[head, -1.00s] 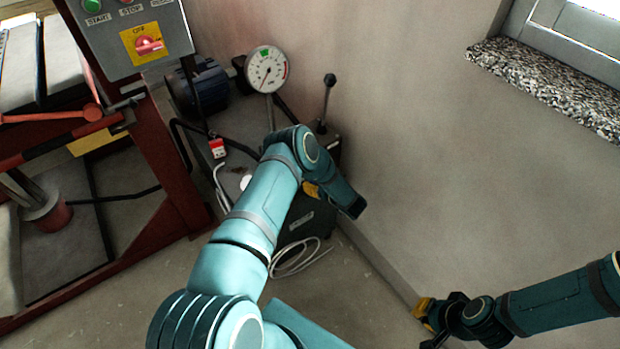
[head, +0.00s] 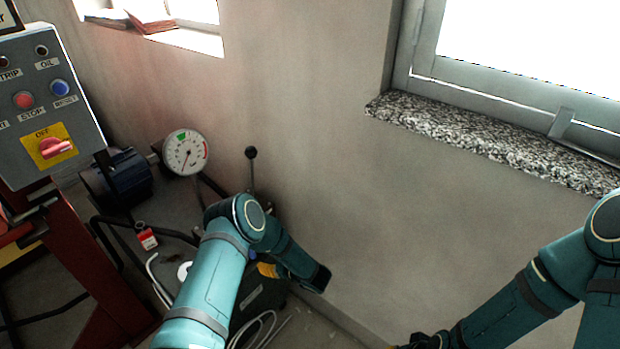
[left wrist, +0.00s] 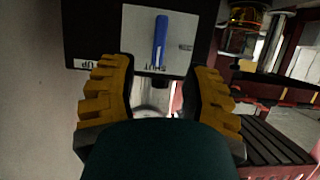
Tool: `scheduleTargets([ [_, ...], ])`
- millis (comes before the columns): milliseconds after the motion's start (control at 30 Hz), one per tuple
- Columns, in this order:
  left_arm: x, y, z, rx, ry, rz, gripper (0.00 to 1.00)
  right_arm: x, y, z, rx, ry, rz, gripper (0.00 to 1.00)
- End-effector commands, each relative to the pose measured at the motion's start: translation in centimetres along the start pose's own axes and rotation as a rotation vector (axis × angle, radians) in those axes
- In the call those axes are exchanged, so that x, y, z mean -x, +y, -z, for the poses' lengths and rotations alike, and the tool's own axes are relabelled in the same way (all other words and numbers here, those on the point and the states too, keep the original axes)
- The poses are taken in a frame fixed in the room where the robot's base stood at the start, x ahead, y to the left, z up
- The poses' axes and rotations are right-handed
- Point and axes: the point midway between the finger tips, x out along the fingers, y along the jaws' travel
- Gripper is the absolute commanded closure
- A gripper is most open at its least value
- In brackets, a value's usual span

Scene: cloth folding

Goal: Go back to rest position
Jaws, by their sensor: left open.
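My left arm rises from the bottom of the head view and bends at the elbow. A yellow part of the left gripper (head: 267,270) shows beside the forearm, and the rest is hidden. In the left wrist view the two yellow fingers of the left gripper (left wrist: 160,95) stand wide apart with nothing between them. My right arm comes in from the right. Only a dark bit of the right gripper (head: 425,342) shows at the bottom edge, so its jaws cannot be read. No cloth is in view.
A grey control box (head: 48,105) stands at the left above a red frame (head: 100,310). A machine with a round gauge (head: 185,152) sits behind my left arm. A panel with a blue lever (left wrist: 161,40) lies beyond the left fingers. A speckled sill (head: 490,140) juts out under the window.

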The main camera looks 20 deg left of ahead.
Motion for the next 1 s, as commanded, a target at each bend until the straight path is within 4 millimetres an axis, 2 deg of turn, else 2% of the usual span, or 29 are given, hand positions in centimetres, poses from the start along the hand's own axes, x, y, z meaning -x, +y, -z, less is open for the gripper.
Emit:
scheduleTargets([
  [167,0.4,0.6,0.1,-0.003,-0.029,-0.058,0.52,0.0,0.0,0.0,0.000,0.000,0.000,1.00],
  [267,1.8,1.8,0.0,-0.021,-0.111,-0.201,0.52,0.0,0.0,0.0,0.000,0.000,0.000,1.00],
  [367,5.0,2.9,-0.7,-0.071,-0.262,-0.408,0.52,0.0,0.0,0.0,0.000,0.000,0.000,1.00],
  [467,9.6,2.1,-1.8,-0.161,-0.456,-0.607,0.52,0.0,0.0,0.0,0.000,0.000,0.000,1.00],
  [567,15.0,-0.9,-3.0,-0.286,-0.665,-0.763,0.52,0.0,0.0,0.0,0.000,0.000,0.000,1.00],
  [600,17.2,-2.6,-3.4,-0.342,-0.748,-0.810,0.52,0.0,0.0,0.0,0.000,0.000,0.000,1.00],
  [700,21.4,-6.9,-3.8,-0.468,-0.916,-0.886,0.52,0.0,0.0,0.0,0.000,0.000,0.000,1.00],
  [833,25.0,-11.6,-3.9,-0.591,-1.063,-0.929,0.52,0.0,0.0,0.0,0.000,0.000,0.000,1.00],
  [900,26.1,-13.2,-3.9,-0.634,-1.110,-0.939,0.52,0.0,0.0,0.0,0.000,0.000,0.000,1.00],
  [1000,26.9,-14.5,-3.8,-0.668,-1.146,-0.945,0.52,0.0,0.0,0.0,0.000,0.000,0.000,1.00],
])
